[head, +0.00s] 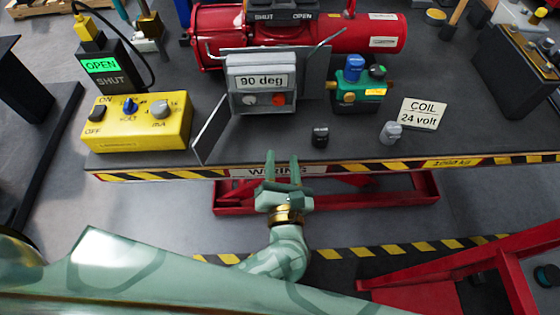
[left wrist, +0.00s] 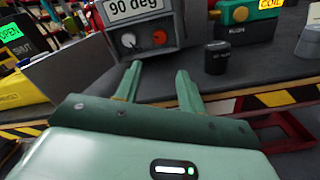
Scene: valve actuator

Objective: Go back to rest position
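My left gripper (head: 282,168) is green and sits low in the middle of the head view, at the front edge of the workbench (head: 240,163). Its two fingers point toward the bench and stand apart with nothing between them. In the left wrist view the open fingers (left wrist: 156,88) point at the grey 90 deg control box (left wrist: 146,30), a gap away from it. That box (head: 262,82) stands on the bench with its door swung open to the left. My right gripper shows in neither view.
A yellow box with knobs (head: 137,122) and an OPEN/SHUT display (head: 101,66) stand at left. A red actuator (head: 360,35) lies behind. A small black cap (head: 320,136), a grey knob (head: 391,132) and a COIL card (head: 423,113) are near the front edge. A red frame (head: 470,265) stands at lower right.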

